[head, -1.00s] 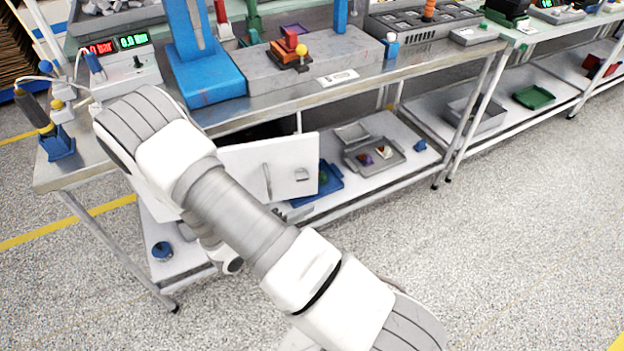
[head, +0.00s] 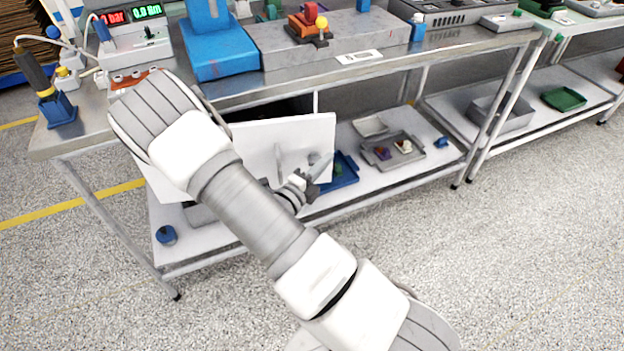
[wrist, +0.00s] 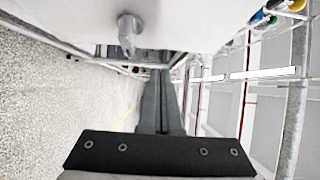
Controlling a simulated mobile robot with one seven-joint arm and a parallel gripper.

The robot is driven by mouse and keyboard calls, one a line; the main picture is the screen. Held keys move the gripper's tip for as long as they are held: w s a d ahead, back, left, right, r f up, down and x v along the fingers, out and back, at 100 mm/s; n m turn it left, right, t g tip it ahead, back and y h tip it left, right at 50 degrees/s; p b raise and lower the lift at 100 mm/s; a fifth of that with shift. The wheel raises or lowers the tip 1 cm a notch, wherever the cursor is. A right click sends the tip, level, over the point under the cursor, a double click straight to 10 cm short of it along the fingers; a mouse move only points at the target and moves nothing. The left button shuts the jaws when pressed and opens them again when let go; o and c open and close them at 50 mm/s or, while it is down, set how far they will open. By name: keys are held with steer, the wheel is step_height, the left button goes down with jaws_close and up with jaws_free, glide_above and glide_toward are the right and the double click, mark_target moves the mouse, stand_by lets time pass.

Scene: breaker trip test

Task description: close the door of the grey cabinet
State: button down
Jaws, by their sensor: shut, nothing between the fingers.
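The grey cabinet's door (head: 305,135) is a pale flat panel standing open below the bench, with a dark gap (head: 290,108) above and behind it. A lever-like handle (head: 279,160) is on its face. My arm hides most of the cabinet body. My gripper (head: 326,162) is in front of the right part of the door; I cannot tell whether it touches. In the wrist view the door (wrist: 70,18) fills the top, with the handle (wrist: 128,32) pointing down. The gripper's dark fingers (wrist: 162,75) are together and empty, below the handle.
The steel bench top (head: 440,42) hangs over the cabinet, with a leg (head: 500,105) to the right. On the lower shelf are a blue tray (head: 342,172), a grey tray (head: 410,158) and a blue knob-like piece (head: 166,235). The floor in front is clear.

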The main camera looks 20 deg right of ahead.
mark_target(330, 143)
steer(key=shift+w+d+b, duration=0.2)
steer(key=shift+w+b, duration=0.2)
steer(key=shift+w, duration=1.35)
